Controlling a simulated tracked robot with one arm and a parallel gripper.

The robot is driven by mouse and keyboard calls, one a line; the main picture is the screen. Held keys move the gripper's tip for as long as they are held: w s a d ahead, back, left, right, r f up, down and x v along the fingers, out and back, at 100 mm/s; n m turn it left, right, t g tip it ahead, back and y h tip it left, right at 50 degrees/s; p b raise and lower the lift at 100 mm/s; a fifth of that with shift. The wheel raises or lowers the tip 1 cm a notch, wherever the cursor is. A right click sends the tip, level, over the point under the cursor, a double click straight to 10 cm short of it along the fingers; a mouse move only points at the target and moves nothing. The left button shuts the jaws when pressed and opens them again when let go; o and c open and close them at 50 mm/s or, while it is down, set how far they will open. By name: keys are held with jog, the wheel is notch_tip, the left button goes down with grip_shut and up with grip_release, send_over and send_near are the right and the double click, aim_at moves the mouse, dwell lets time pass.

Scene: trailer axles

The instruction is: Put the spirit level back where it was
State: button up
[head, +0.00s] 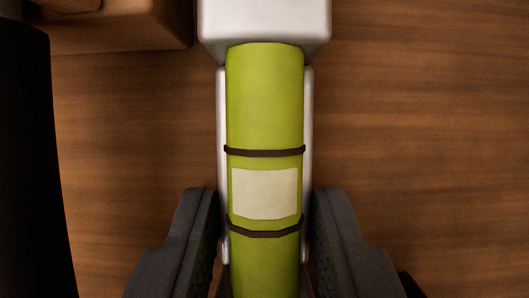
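No thing with bubble vials that I can clearly name as the spirit level shows in the head view. A green cylinder (265,105) with two dark bands and a blank cream label lies lengthwise in the middle. Pale silver-white strips (222,120) run along both its sides, and its far end meets a white block (264,22). My gripper (265,200) has its two dark fingers on either side of the cylinder near its label. The fingers are apart, close to the pale strips. I cannot tell whether they press on anything. The cylinder's near end is cut off by the frame.
A brown wooden surface (430,130) lies around and is bare on the right. A brown box-like thing (120,25) is at the top left. A large black shape (30,170) fills the left edge.

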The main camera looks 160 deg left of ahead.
grip_shut()
jog(key=shift+r, duration=0.2)
